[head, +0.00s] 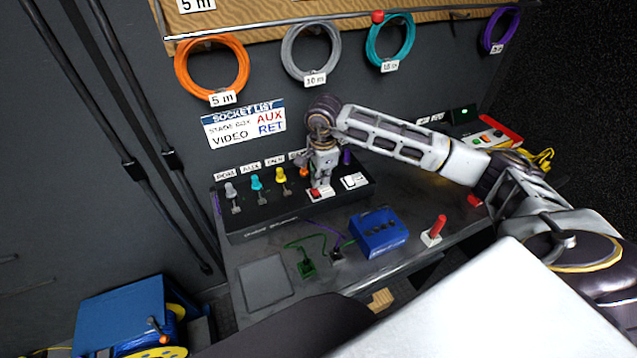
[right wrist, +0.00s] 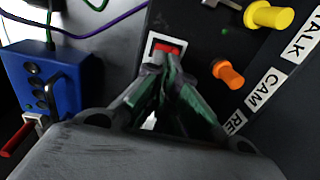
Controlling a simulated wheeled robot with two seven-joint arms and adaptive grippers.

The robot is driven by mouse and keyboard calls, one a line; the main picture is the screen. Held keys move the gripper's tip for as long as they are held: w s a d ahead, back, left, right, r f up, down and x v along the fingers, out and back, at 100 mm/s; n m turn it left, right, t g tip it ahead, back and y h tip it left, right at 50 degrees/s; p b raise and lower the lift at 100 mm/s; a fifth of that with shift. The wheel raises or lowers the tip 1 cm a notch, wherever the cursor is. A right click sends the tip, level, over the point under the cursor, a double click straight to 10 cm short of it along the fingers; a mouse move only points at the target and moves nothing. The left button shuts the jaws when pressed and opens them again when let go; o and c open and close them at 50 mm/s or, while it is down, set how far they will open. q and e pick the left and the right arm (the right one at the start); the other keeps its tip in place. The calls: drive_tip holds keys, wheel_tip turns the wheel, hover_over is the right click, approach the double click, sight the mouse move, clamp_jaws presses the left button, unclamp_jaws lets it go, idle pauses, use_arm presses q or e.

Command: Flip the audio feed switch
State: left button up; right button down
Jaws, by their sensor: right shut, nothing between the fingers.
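A black panel box (head: 292,214) stands on the desk with a row of coloured plugs along it. A red switch in a white frame (head: 321,193) sits near its right end; it also shows in the right wrist view (right wrist: 168,47). A second, white switch (head: 355,180) is just to its right. I cannot read which one is the audio feed. My right gripper (head: 319,184) is shut and empty, pointing down at the red switch. In the right wrist view its fingertips (right wrist: 168,62) are right at the red rocker's edge and partly cover it; contact is unclear. My left gripper is out of view.
A blue box (head: 378,233) with cables stands in front of the panel. A red lever (head: 436,229) is to its right. An orange plug (right wrist: 228,74) sits close beside the fingers. Coiled cables (head: 212,72) hang on the wall above.

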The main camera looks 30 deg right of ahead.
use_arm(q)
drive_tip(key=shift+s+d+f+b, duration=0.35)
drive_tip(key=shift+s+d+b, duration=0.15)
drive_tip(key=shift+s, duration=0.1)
use_arm(e)
wheel_tip(320, 180, up, 10)
drive_tip(key=s, duration=0.1)
drive_tip(key=shift+s, duration=0.4)
drive_tip(key=shift+d+f, duration=0.1)
